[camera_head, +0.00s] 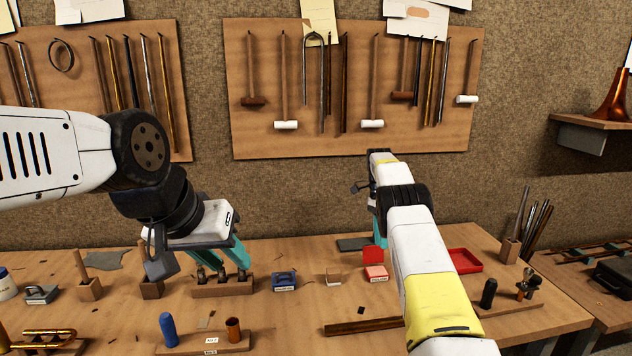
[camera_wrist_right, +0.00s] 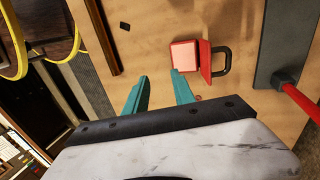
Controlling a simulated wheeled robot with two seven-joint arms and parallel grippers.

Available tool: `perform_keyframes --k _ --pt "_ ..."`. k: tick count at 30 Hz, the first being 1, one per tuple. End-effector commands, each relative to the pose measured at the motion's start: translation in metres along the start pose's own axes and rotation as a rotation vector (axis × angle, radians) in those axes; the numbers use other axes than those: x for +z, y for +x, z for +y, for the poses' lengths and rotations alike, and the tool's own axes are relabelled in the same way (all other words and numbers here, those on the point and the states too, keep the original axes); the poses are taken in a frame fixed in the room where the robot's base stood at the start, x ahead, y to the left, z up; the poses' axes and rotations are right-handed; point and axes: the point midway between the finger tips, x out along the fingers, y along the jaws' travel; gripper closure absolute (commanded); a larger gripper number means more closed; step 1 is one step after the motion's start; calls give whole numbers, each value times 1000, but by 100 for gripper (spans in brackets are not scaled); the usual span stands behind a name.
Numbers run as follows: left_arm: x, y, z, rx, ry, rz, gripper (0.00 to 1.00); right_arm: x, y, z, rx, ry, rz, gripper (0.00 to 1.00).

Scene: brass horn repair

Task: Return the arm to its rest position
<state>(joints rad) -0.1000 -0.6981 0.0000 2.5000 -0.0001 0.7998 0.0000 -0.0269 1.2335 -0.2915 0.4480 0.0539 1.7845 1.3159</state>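My left gripper (camera_head: 222,268) comes in from the left. Its teal fingers stand apart, over and close to a wooden block (camera_head: 224,289) that holds several small metal pieces. Whether the fingertips touch any of them I cannot tell.
A red box with a raised lid (camera_head: 376,272) stands left of the right arm, and a red tray (camera_head: 464,261) right of it. A blue box (camera_head: 285,281), wooden cube (camera_head: 334,276) and stand with blue peg (camera_head: 168,330) share the bench. A tool board (camera_head: 350,145) hangs behind.

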Motion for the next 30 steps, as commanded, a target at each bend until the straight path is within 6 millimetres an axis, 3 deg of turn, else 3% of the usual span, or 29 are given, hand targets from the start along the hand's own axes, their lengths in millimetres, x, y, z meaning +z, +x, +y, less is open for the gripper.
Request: perform_keyframes --k 11,17,24,30 --pt "0 0 0 0 0 2 64 -6 -52 25 -86 -100 -20 69" --pt "0 0 0 0 0 2 64 -7 -96 56 -173 -209 -27 69" --pt "0 0 0 0 0 2 64 6 -156 130 -334 -435 -8 69" --pt "0 0 0 0 0 2 64 28 -182 203 -469 -642 51 69"
